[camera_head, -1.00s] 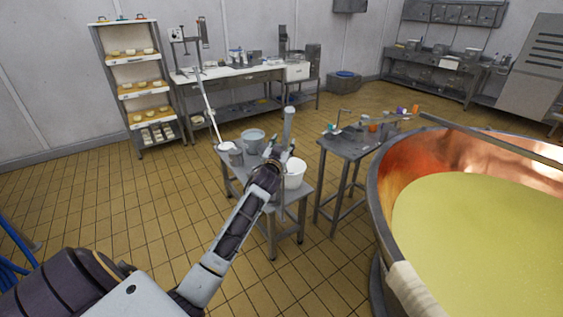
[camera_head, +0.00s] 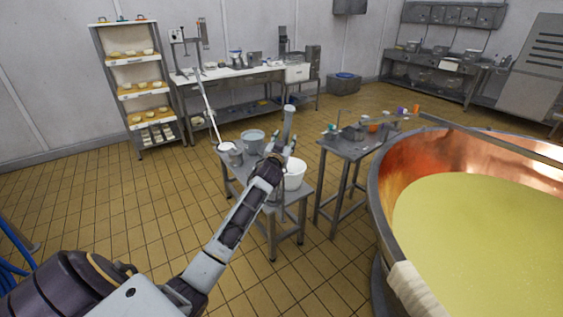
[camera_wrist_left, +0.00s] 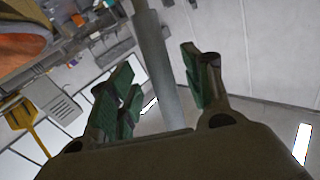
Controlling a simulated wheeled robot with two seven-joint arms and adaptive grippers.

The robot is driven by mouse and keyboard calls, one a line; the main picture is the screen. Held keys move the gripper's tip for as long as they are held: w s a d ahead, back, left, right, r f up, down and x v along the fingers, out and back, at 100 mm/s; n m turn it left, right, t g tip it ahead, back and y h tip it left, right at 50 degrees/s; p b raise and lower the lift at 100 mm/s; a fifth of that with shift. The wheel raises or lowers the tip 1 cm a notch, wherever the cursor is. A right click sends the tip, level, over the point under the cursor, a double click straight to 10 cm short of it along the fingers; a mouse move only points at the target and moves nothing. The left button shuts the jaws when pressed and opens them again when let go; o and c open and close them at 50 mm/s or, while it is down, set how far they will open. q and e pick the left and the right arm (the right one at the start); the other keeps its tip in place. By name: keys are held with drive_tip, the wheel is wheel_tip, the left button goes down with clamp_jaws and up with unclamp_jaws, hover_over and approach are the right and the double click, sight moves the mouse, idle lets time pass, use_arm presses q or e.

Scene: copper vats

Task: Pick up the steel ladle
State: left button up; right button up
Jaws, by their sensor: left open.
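An upright grey metal rod (camera_head: 289,122) rises above the small steel table; it looks like the steel ladle's handle, and its lower part is hidden behind my gripper. My left gripper (camera_head: 279,150) is at the rod over the table. In the left wrist view the rod (camera_wrist_left: 152,40) runs between the two green-padded fingers of my open gripper (camera_wrist_left: 157,65). A gap shows between the rod and the right finger; contact on the left side is unclear. The ladle's bowl cannot be made out. My right gripper is not in view.
A second steel table (camera_head: 348,147) stands close right. The large copper vat (camera_head: 400,165) is at right.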

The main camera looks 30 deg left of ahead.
sight(286, 118)
use_arm(q)
drive_tip(key=shift+b+x, duration=0.3)
drive_tip(key=shift+x, duration=0.8)
drive_tip(key=shift+w, duration=0.2)
drive_tip(key=shift+a, duration=0.1)
drive_tip(key=c, duration=0.5)
clamp_jaws()
drive_tip(key=shift+r, duration=0.65)
wheel_tip(286, 118, up, 7)
drive_tip(key=shift+f, duration=0.1)
drive_tip(key=shift+r, duration=1.1)
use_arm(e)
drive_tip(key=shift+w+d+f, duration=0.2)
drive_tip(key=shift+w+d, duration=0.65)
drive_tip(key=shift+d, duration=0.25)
